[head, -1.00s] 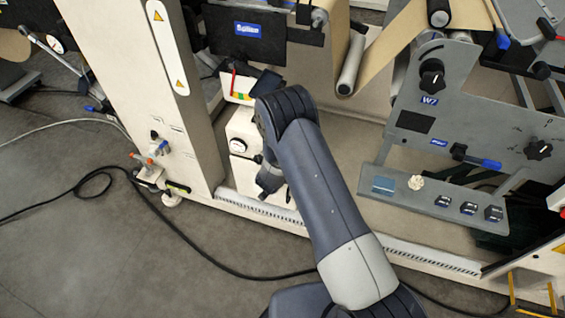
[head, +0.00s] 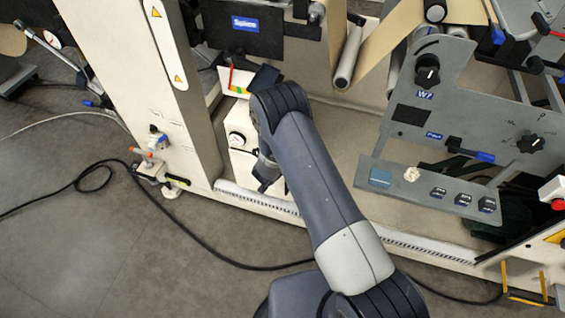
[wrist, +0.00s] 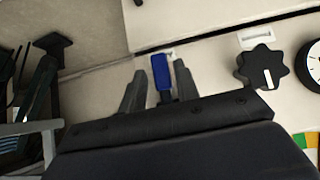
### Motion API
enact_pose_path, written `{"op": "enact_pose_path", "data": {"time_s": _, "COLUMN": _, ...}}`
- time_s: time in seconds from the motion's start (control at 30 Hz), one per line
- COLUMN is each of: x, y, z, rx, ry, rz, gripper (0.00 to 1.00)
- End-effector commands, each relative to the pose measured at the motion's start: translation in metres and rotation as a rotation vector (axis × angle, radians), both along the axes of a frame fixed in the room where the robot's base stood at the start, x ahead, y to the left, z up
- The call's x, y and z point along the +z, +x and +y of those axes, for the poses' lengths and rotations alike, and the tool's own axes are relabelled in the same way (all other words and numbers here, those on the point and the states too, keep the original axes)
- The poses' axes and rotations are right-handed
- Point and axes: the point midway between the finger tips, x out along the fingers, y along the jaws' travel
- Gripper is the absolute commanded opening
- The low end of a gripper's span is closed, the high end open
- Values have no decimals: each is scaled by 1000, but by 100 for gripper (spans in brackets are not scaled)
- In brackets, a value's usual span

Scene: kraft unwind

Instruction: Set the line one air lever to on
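A blue lever handle (wrist: 161,72) shows in the wrist view, standing out from a cream machine panel (wrist: 215,58). A small pale label or plate lies behind its top. My gripper (wrist: 158,88) is open, with one dark finger on each side of the blue handle. The handle looks closer to the right finger, and a gap shows on the left; I cannot tell whether the right finger touches it. In the head view my arm covers the lever, and my fingers cannot be made out. Any on or off marking is too small to read.
A black star knob (wrist: 262,68) and a round gauge (wrist: 312,65) sit right of the lever. In the head view, the cream box with a gauge (head: 237,139) stands behind my arm. A grey control shelf (head: 410,190) is at right; a black cable (head: 190,240) crosses the floor.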

Motion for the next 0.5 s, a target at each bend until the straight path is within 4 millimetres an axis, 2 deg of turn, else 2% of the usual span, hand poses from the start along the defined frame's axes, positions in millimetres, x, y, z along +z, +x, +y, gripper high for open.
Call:
{"op": "enact_pose_path", "data": {"time_s": 0.1, "x": 0, "y": 0, "z": 0, "rx": 1, "ry": 1, "rz": 0, "gripper": 38}}
{"op": "enact_pose_path", "data": {"time_s": 0.37, "x": 2, "y": -1, "z": 2, "rx": 1, "ry": 2, "rz": 0, "gripper": 38}}
{"op": "enact_pose_path", "data": {"time_s": 0.5, "x": 13, "y": -11, "z": 6, "rx": 4, "ry": 2, "rz": 0, "gripper": 38}}
